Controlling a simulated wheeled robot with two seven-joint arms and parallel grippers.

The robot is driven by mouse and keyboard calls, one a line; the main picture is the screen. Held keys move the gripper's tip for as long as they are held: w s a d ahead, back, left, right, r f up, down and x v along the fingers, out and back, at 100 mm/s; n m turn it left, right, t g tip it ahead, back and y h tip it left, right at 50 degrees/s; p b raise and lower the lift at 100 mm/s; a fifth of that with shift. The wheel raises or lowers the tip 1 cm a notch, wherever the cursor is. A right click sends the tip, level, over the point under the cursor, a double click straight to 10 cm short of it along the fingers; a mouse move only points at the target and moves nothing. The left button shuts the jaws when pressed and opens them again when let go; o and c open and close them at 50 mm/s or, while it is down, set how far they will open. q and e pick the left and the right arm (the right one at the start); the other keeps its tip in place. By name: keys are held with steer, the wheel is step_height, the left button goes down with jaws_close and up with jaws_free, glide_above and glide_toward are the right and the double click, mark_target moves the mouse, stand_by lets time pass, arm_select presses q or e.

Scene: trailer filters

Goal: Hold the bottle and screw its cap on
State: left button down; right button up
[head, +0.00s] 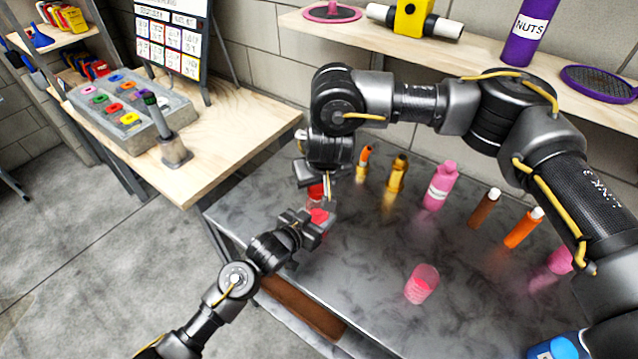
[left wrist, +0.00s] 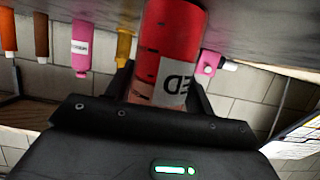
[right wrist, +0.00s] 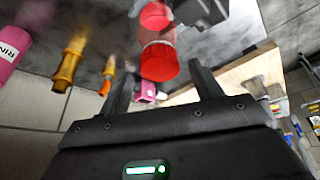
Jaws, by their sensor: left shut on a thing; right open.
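The red bottle (left wrist: 173,35) with a white label is gripped around its body between my left fingers (left wrist: 158,85), just above the grey table. In the head view the bottle (head: 318,215) is partly covered by my left gripper (head: 306,218). A red round piece, seemingly the cap (right wrist: 160,64), shows at the bottle's upper end in the right wrist view; I cannot tell whether it is seated. My right gripper (head: 327,186) is open close above that end. In its wrist view the red piece is just beyond and between the fingertips (right wrist: 160,85).
Several bottles stand along the back of the table, including a gold one (head: 396,174), a pink one (head: 440,186) and an orange one (head: 523,228). The middle of the table is clear. A wooden shelf (head: 350,30) runs behind.

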steer(key=shift+r, duration=1.85)
steer(key=shift+c, duration=0.5)
